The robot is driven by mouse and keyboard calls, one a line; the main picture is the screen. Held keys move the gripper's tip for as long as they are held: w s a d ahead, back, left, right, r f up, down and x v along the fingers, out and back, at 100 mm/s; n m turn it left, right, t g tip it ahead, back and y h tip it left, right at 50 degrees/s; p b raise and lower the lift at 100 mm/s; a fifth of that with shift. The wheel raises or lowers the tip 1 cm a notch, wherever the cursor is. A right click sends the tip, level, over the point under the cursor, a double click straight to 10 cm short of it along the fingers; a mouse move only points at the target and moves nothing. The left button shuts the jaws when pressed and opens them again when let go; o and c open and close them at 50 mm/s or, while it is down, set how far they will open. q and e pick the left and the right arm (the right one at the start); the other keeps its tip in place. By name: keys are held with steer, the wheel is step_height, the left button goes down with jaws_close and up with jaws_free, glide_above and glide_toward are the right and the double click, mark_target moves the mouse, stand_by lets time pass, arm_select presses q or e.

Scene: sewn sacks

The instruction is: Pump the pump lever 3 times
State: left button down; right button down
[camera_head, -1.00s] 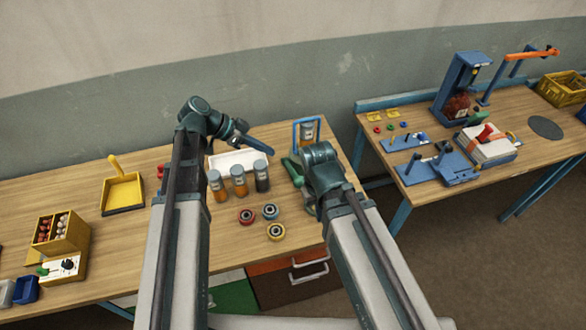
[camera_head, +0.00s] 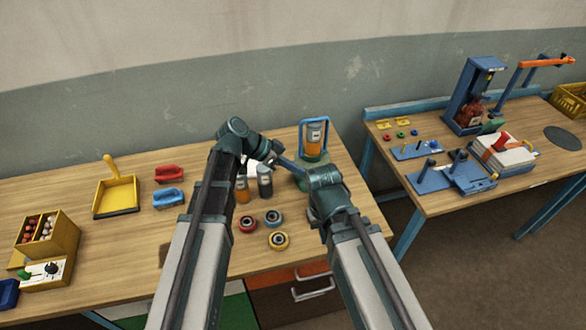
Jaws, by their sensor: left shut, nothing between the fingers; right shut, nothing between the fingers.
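A yellow dustpan (camera_head: 117,196), red handle (camera_head: 169,174) and blue handle (camera_head: 168,198) lie left. The right table (camera_head: 433,208) holds a blue press (camera_head: 466,93) and fixtures.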

arm_select(q)
steer(key=shift+s+f+b, duration=0.1)
steer(key=shift+f+b, duration=0.2)
steer(key=shift+f, duration=0.3)
steer(key=s+d+f+m+t+b, duration=0.1)
steer(key=s+f+b, duration=0.3)
steer(key=f+b, duration=0.2)
steer(key=shift+s+f+t+y, duration=0.2)
steer(key=shift+f+t+y, duration=0.1)
steer(key=shift+y, duration=0.1)
steer(key=shift+d, duration=0.15)
steer(key=shift+r, duration=0.15)
